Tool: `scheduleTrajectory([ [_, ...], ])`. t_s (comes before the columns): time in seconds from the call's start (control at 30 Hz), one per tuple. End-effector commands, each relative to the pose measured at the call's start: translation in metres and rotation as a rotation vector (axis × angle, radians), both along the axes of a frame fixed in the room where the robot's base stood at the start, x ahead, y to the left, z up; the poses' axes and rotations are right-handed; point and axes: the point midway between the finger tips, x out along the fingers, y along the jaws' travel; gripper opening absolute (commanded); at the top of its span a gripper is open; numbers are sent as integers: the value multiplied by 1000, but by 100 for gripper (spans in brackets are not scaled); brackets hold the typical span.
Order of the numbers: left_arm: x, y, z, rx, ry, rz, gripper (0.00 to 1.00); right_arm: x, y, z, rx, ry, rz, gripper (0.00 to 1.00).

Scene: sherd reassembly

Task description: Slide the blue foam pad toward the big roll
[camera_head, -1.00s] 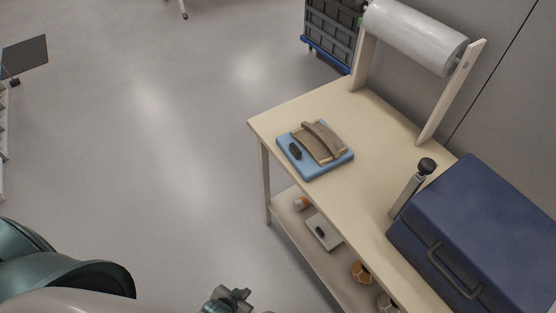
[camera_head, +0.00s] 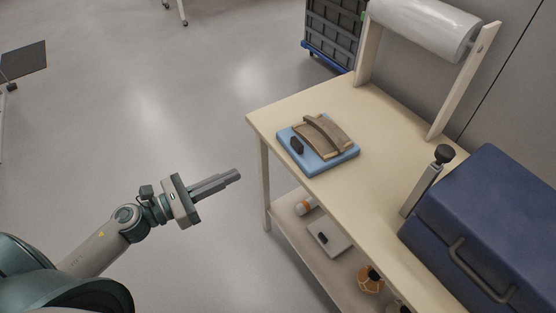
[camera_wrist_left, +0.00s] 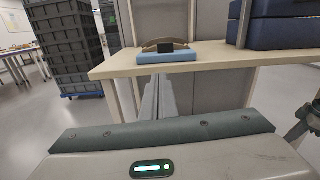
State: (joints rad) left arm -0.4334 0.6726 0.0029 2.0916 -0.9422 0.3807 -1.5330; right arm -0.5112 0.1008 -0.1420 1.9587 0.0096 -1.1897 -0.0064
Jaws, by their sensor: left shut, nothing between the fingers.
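The blue foam pad (camera_head: 318,164) lies flat on the wooden table near its left end. A curved brown sherd (camera_head: 324,134) and a small dark block (camera_head: 297,145) rest on it. The big roll (camera_head: 428,27) is whitish and hangs between two wooden posts at the table's back. My left gripper (camera_head: 238,174) is shut and empty, off the table's left side and apart from the pad. In the left wrist view the pad (camera_wrist_left: 166,57) shows ahead, past the closed fingers (camera_wrist_left: 158,84). My right gripper is not in view.
A large blue case (camera_head: 490,220) stands on the table's right part, with an upright black-topped tool (camera_head: 428,180) beside it. The lower shelf (camera_head: 290,224) holds several small things. Dark crates (camera_head: 332,32) stand behind the table. The table between pad and roll is clear.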

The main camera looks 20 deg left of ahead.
Motion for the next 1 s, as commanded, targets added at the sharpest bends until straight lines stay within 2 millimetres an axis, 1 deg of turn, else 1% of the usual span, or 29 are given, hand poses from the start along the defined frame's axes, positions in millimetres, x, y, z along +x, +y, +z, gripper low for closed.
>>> scheduleTrajectory([
  [0.13,-5,-5,6,55,-46,-31,0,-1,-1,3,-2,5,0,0],
  [0.57,-2,-7,6,52,-44,-28,0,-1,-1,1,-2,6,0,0],
  [0.77,8,-15,8,50,-44,-27,0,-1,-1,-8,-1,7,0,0],
  [1.0,30,-34,9,51,-45,-28,0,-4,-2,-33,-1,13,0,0],
])
